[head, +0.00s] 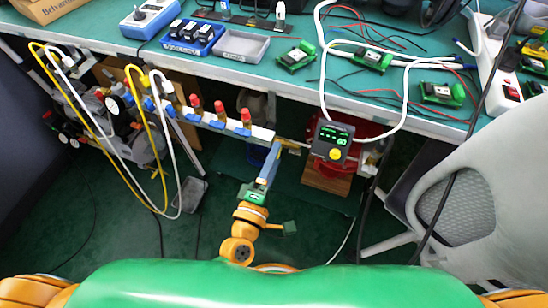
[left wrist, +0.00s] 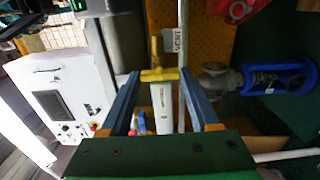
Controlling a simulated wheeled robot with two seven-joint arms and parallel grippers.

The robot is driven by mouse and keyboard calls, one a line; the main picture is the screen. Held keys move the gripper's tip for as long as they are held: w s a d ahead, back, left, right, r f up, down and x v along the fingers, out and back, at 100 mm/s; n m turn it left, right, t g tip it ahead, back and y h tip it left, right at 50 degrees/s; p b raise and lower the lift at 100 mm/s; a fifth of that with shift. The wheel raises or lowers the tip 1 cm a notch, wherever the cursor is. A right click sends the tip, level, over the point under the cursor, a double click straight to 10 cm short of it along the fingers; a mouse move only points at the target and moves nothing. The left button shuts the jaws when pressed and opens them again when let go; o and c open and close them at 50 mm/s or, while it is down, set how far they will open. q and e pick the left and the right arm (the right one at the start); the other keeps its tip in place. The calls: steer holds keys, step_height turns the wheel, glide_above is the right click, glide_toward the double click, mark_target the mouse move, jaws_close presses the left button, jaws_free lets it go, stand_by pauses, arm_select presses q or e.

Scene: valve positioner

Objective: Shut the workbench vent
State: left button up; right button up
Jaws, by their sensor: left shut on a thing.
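The workbench vent has a yellow handle (left wrist: 158,74), beside a white tag (left wrist: 180,40) that seems to read VENT. My left gripper (left wrist: 160,76) has its two blue fingers on either side of the yellow handle and is shut on it. In the head view my left gripper (head: 275,148) reaches under the bench's front edge to the end of the white manifold (head: 225,127). A small brass-yellow part (head: 290,144) shows just right of its fingertips there. The fingers hide part of the vent. My right gripper is not in view.
Red-capped valves (head: 219,107) line the manifold to the left. A positioner with a lit display (head: 333,140) hangs close on the right, with white cables. The green bench top (head: 300,80) overhangs. A grey chair (head: 470,180) stands at right.

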arm_select(q)
steer(key=o, duration=1.4)
steer(key=shift+c, duration=0.2)
steer(key=v, duration=0.7)
